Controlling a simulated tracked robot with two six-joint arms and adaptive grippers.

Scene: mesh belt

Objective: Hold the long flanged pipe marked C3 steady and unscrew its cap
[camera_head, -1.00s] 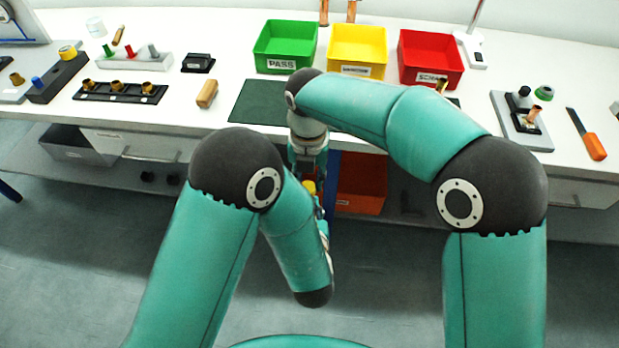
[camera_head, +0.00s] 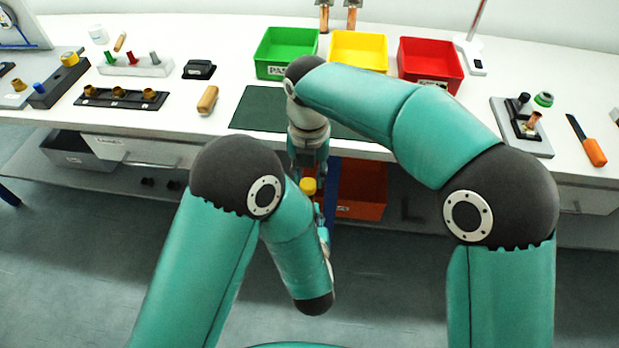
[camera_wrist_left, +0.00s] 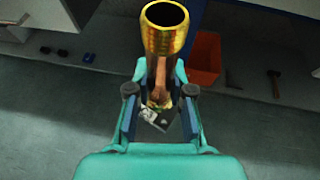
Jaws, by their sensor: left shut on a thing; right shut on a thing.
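My left gripper (camera_wrist_left: 160,100) is shut on the copper-coloured pipe (camera_wrist_left: 161,75) in the left wrist view. The pipe's upper end is a wider brass-coloured piece (camera_wrist_left: 165,35) with a dark open mouth toward the camera. No C3 mark is legible. In the head view my right gripper (camera_head: 308,168) points down in front of the table edge, with the yellow cap (camera_head: 308,186) at its fingertips; it is shut on the cap. My left gripper is mostly hidden behind my left arm in the head view. The right gripper does not show in the left wrist view.
On the white table stand green (camera_head: 286,53), yellow (camera_head: 358,50) and red (camera_head: 430,63) bins behind a dark green mat (camera_head: 262,110). A dark rack with brass parts (camera_head: 121,97) is at left. An orange-handled tool (camera_head: 587,141) lies at right. An orange-red bin (camera_head: 361,188) is under the table.

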